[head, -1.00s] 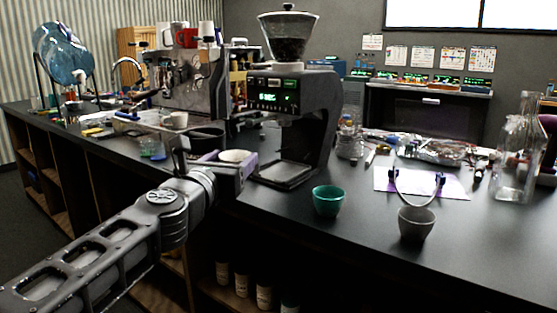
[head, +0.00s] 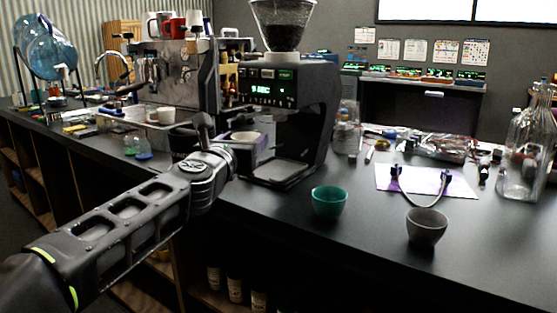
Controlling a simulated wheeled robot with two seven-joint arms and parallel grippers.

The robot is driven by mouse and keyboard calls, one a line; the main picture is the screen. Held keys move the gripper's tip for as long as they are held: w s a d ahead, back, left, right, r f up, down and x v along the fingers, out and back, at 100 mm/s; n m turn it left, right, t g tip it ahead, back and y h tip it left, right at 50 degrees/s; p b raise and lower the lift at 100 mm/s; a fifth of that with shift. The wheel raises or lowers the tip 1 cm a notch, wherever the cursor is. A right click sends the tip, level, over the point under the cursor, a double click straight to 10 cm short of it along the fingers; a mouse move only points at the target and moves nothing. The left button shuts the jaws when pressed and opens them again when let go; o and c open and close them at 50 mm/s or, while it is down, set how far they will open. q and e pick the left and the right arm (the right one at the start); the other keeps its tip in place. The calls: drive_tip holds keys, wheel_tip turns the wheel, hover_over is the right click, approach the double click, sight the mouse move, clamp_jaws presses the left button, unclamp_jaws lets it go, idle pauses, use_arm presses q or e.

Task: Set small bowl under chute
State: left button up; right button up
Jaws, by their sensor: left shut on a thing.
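My left gripper (head: 246,145) comes in from the left. It is shut on a small pale bowl (head: 245,136) and holds it beside the grinder, on the grinder's left. The wrist and fingers hide part of the bowl. The black grinder (head: 313,112), with a bean hopper on top and a lit green display, stands on the counter. Its tray (head: 283,170) looks empty. The chute itself is dark and I cannot make it out. My right gripper is not in view.
A teal cup (head: 328,203) and a grey cup (head: 427,228) stand on the counter (head: 350,255) in front of the grinder. A paper sheet (head: 460,186) with a curved cable lies behind. An espresso machine (head: 187,75) is at left, a glass vessel (head: 522,160) at right.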

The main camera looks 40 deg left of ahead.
use_arm(q)
drive_tip(key=w, duration=0.4)
drive_tip(key=w+f, duration=0.1)
drive_tip(key=w, duration=0.3)
drive_tip(key=w+f, duration=0.1)
drive_tip(key=w, duration=0.4)
drive_tip(key=shift+a+f+b, duration=0.1)
drive_tip(key=shift+a+b, duration=0.05)
drive_tip(key=shift+b, duration=0.25)
drive_tip(key=shift+s+f+b, duration=0.15)
drive_tip(key=shift+f+b, duration=0.3)
drive_tip(key=shift+f, duration=0.05)
drive_tip(key=shift+r, duration=0.1)
